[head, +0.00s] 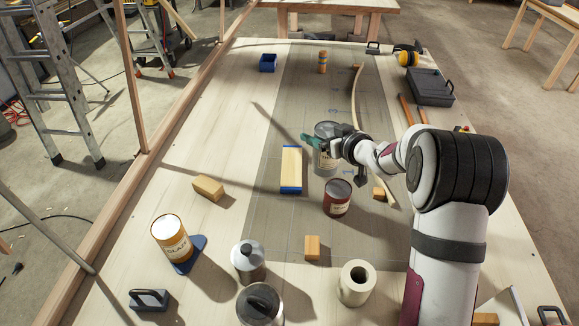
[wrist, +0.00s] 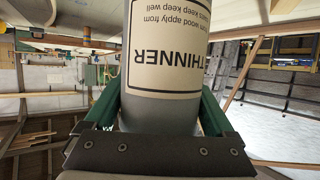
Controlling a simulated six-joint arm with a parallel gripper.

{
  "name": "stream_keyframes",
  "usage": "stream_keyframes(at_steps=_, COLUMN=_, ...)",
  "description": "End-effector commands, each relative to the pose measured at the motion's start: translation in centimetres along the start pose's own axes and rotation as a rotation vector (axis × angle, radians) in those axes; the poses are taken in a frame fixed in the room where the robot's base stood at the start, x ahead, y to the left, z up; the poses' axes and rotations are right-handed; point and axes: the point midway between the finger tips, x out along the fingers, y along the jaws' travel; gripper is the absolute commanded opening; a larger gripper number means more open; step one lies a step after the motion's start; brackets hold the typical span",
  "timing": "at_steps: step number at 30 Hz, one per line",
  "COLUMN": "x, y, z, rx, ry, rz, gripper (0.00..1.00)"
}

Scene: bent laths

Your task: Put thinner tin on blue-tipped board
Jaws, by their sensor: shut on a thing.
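The thinner tin (head: 325,160) is a grey can with a cream label. It stands upright right of the blue-tipped board; I cannot tell whether its base touches the table. The tin also fills the middle of the wrist view (wrist: 160,110), its label reading THINNER upside down. My gripper (head: 318,143) has green fingers around the tin and is shut on it; the fingers show on both sides in the wrist view (wrist: 160,105). The blue-tipped board (head: 291,168) is a pale flat board with blue ends, lying bare on the table.
A dark red tin (head: 337,197) stands just in front of the thinner tin. A bent lath (head: 357,95) curves behind my wrist. Wooden blocks (head: 209,187) and (head: 312,247), a glue tin (head: 171,239) and a grey bottle (head: 248,261) stand nearer. The table left of the board is mostly clear.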

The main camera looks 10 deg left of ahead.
Motion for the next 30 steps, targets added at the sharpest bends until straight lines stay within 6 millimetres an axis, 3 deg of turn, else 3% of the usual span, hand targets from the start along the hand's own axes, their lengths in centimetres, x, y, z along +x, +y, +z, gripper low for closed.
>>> stream_keyframes(at_steps=2, x=0.3, y=1.6, z=-0.5, rx=0.006, ry=0.003, rz=0.025, gripper=0.01)
stream_keyframes(at_steps=4, x=1.1, y=1.7, z=-0.5, rx=0.01, ry=0.003, rz=0.032, gripper=0.01)
stream_keyframes(at_steps=12, x=8.4, y=-3.4, z=1.7, rx=0.012, ry=0.002, rz=0.032, gripper=0.01)
stream_keyframes(at_steps=15, x=10.2, y=-4.7, z=2.2, rx=0.011, ry=0.003, rz=0.033, gripper=0.01)
stream_keyframes(at_steps=20, x=11.5, y=-5.4, z=3.1, rx=0.012, ry=0.002, rz=0.035, gripper=0.01)
stream_keyframes(at_steps=25, x=12.6, y=-5.3, z=5.9, rx=0.012, ry=0.002, rz=0.035, gripper=0.01)
stream_keyframes(at_steps=30, x=12.7, y=-5.3, z=6.1, rx=0.01, ry=0.005, rz=0.035, gripper=0.01)
